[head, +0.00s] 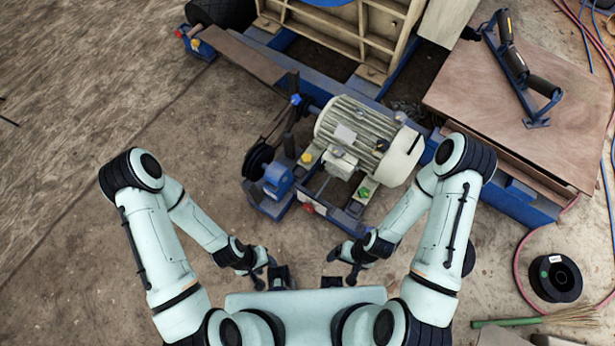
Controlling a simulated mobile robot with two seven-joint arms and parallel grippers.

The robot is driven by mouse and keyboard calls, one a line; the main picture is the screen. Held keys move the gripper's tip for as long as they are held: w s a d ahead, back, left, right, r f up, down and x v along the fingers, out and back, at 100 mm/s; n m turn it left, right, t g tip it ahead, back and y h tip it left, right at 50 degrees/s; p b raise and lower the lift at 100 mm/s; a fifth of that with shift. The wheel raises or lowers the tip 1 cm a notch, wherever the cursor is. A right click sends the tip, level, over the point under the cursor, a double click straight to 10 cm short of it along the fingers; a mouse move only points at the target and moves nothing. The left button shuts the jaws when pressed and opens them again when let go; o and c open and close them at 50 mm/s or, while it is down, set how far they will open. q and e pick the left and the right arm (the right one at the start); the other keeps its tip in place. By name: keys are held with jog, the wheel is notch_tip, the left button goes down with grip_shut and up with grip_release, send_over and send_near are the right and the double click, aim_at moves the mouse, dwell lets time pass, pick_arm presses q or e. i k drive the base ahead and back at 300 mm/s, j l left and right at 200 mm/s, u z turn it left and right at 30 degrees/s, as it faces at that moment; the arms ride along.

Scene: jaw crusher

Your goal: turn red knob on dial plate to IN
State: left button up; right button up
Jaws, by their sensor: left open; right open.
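A small red part (309,208) shows low on the front of the blue motor base, ahead of my grippers. It is too small to tell whether it is the red knob, and I cannot make out a dial plate or an IN mark. My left gripper (268,279) is open and empty, low in front of my body. My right gripper (342,279) is open and empty a little to its right. Both are apart from the motor base.
A grey-green electric motor (361,138) sits on the blue base (262,206). A brown board (545,130) carries a roller frame (519,68) at the upper right. A black spool (555,278) and a broom (570,318) lie at the lower right. The floor at left is clear.

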aim_at(309, 206)
jog(key=k+j+z, duration=0.25)
jog(key=k, duration=0.45)
jog(key=l+z, duration=0.1)
jog(key=z, duration=0.15)
jog(key=i+j+z, duration=0.1)
jog(key=j+z, duration=0.85)
jog(key=j, duration=0.55)
jog(key=k+j, duration=0.1)
jog(key=j, duration=0.5)
jog(key=j+z, duration=0.15)
jog(key=j, duration=0.5)
jog(key=i+l, duration=0.1)
jog(key=i, duration=0.25)
